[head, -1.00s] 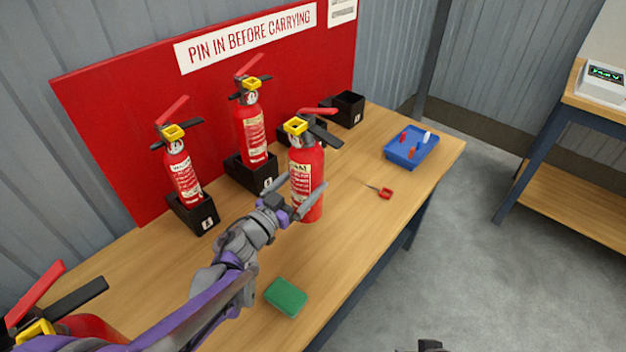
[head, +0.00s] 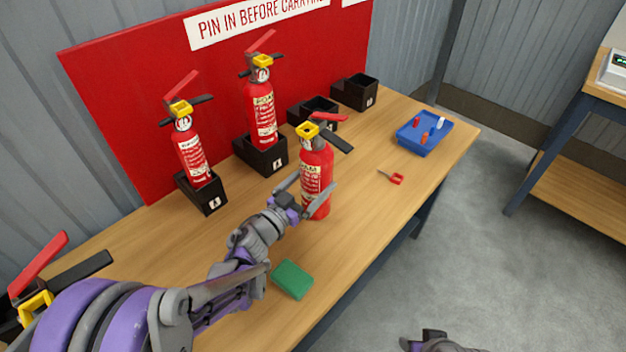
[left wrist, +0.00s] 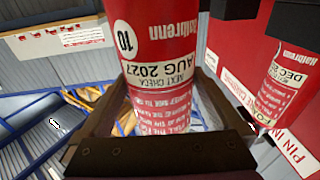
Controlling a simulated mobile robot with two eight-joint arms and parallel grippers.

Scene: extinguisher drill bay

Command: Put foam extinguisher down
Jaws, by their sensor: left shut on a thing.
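The foam extinguisher (head: 317,163) is red, with a yellow pin tag on top and a red and black handle. It is upright over the front half of the table. My left gripper (head: 307,198) is shut around its lower body. In the left wrist view the red cylinder (left wrist: 160,50) stands between the two dark fingers, with its label upside down. I cannot tell whether its base touches the table. My right gripper (head: 435,338) shows only partly at the bottom edge, away from the table; its fingers are not clear.
Two extinguishers stand in black holders (head: 203,195) (head: 262,158) along the red board. Two more black holders (head: 315,110) (head: 356,92) are empty. A green block (head: 292,279), a small red-handled tool (head: 396,178) and a blue tray (head: 424,134) lie on the wooden table. Another extinguisher (head: 42,268) is at lower left.

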